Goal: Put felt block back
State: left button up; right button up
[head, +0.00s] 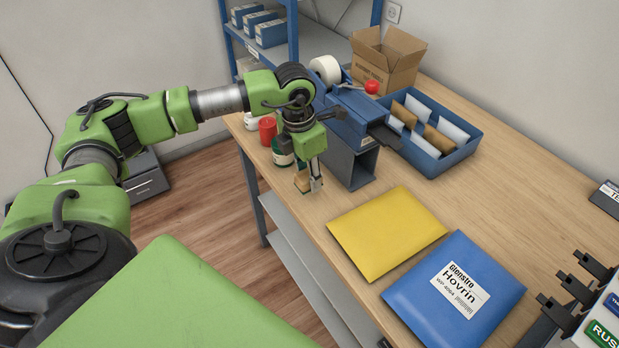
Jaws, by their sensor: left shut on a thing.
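My left gripper (314,184) points down near the left edge of the wooden counter (290,214). It is shut on the felt block (302,181), a small tan block with a dark underside. The block is low at the counter top; I cannot tell whether it touches it. The fingers hide part of the block. My right gripper is not in view.
Behind the gripper stand a green-labelled container (281,156), a red container (267,130) and a blue tape machine (345,122). A yellow envelope (385,232) and a blue parcel (425,295) lie to the right. A blue tray (433,167) holds several envelopes.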

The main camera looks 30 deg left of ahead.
pick_arm(q)
jog(key=shift+w+a+f, duration=0.25)
jog(key=shift+w+f, duration=0.25)
jog(key=shift+f, duration=0.15)
jog(key=f+p, duration=0.2)
jog(key=f, duration=0.1)
jog(key=shift+w+a, duration=0.15)
jog(key=shift+w, duration=0.05)
jog(key=shift+f, duration=0.4)
jog(key=shift+f, duration=0.2)
jog(key=o, duration=1.2)
